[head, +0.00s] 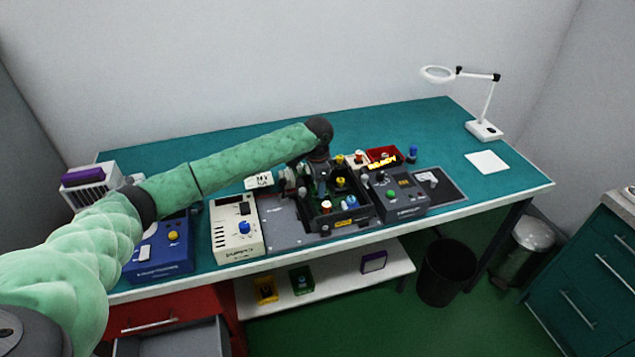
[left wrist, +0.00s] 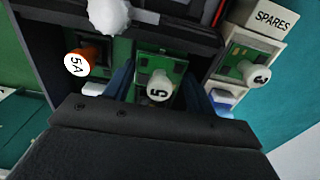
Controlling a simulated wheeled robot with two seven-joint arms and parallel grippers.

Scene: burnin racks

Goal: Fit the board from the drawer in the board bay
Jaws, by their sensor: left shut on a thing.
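My left gripper (head: 318,172) reaches down over the black rack (head: 345,222) in the middle of the bench. In the left wrist view its two blue fingers (left wrist: 158,92) are shut on a green board with a white knob marked 5 (left wrist: 158,85). The board is at the rack; I cannot tell whether it is fully seated. Beside it is a green board with an orange and white knob marked 5A (left wrist: 77,62). The drawer (head: 175,340) below the bench at the left is open, and its visible inside looks empty. My right gripper is not in view.
A cream box marked SPARES (left wrist: 270,22) holds a board marked 3 (left wrist: 261,75). A cream instrument (head: 236,228) and a blue one (head: 160,250) stand left of the rack, a dark one (head: 397,195) right. The bench's right end is mostly clear, with a magnifier lamp (head: 485,128).

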